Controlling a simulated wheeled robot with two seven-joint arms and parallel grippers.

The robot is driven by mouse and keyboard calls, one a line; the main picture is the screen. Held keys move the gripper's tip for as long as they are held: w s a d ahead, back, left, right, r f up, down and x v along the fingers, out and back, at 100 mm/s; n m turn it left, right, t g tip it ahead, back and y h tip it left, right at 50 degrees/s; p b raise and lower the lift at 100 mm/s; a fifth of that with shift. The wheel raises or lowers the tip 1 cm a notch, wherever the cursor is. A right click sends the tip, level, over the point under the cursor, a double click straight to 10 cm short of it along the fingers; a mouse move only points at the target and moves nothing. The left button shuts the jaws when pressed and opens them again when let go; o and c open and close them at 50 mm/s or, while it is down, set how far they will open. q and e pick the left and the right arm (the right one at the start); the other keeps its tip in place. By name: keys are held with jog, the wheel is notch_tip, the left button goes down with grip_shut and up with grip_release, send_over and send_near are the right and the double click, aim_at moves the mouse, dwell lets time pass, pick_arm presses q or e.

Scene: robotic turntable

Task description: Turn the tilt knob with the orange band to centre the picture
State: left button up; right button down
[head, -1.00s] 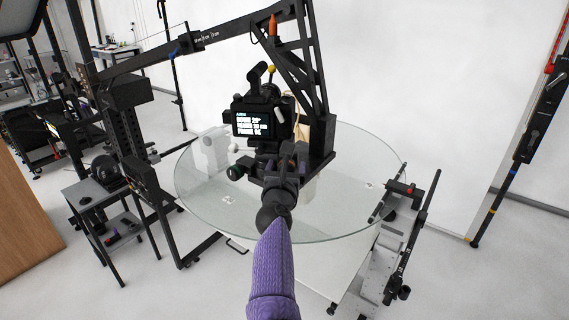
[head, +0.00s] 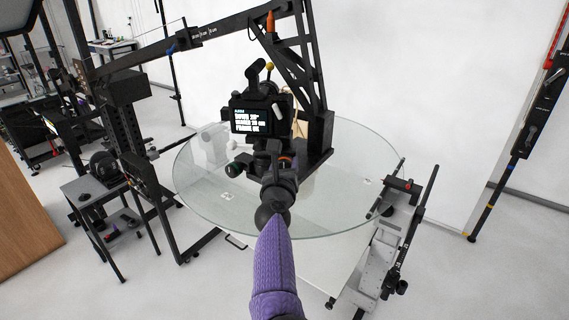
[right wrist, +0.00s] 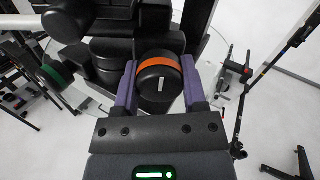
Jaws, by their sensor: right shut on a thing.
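The tilt knob (right wrist: 158,86) is a black cylinder with an orange band and a white mark on its face. In the head view its orange band (head: 287,158) shows just past my right gripper (head: 279,166). In the right wrist view the purple fingers of my right gripper (right wrist: 159,68) are on either side of the knob, shut on it. The camera (head: 262,115) above has a lit screen with text too small to read surely. A second knob with a green band (head: 233,168) is at the left; it also shows in the right wrist view (right wrist: 54,76). My left gripper is out of view.
The camera hangs from a black truss arm (head: 308,75) over a round glass turntable (head: 335,215). A side table (head: 95,188) with gear stands at left. A slider rig (head: 400,215) stands at the right edge. The floor in front is clear.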

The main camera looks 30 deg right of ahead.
jog(key=n+p, duration=0.1)
jog(key=n, duration=0.2)
jog(key=shift+r+n, duration=0.1)
jog(key=shift+n, duration=0.3)
jog(key=n+p, duration=0.1)
jog(key=n, duration=0.2)
jog(key=shift+n, duration=0.3)
jog(key=n+p, duration=0.2)
jog(key=n, duration=0.4)
jog(key=shift+p, duration=0.35)
jog(key=n+p, duration=0.1)
jog(key=n, duration=0.3)
jog(key=n+p, duration=0.1)
jog(key=n, duration=0.2)
jog(key=shift+n, duration=0.3)
jog(key=n+p, duration=0.1)
jog(key=n, duration=0.5)
jog(key=shift+n, duration=0.3)
jog(key=shift+c, duration=0.7)
grip_release()
